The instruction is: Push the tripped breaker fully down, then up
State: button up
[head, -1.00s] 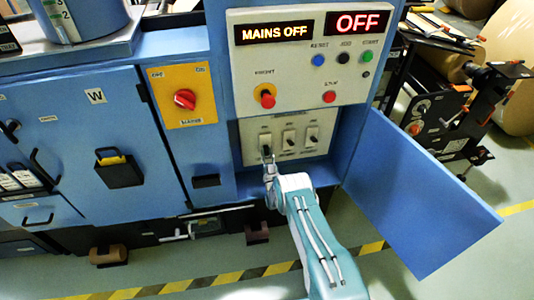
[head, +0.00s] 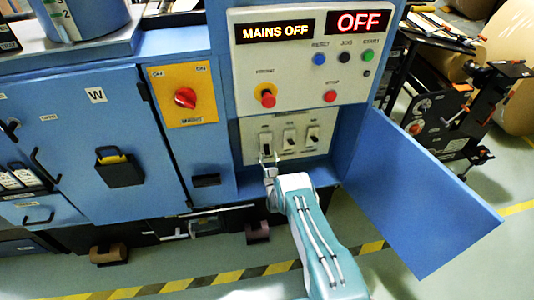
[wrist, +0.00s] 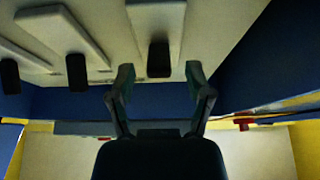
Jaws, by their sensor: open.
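The breaker panel (head: 326,150) is a pale recessed plate with three breakers, each with a dark lever. The left breaker (head: 265,138) is the one nearest my gripper (head: 268,160), which is just below and in front of its lever. In the wrist view that breaker's black lever (wrist: 158,58) appears between and beyond the two fingertips of my gripper (wrist: 158,80). The fingers are apart and empty, with no clear contact on the lever. The middle breaker (head: 289,137) and right breaker (head: 313,134) are clear of the gripper. The left lever's exact position is hard to tell.
The blue cabinet door (head: 425,195) stands open to the right of the panel. Above are push buttons and displays (head: 318,25) reading MAINS OFF and OFF. A red rotary switch (head: 185,98) on a yellow plate is to the left. Striped floor tape (head: 215,280) runs below.

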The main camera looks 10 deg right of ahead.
jog(key=v, duration=1)
jog(key=shift+s+f, duration=0.15)
jog(key=shift+s, duration=0.05)
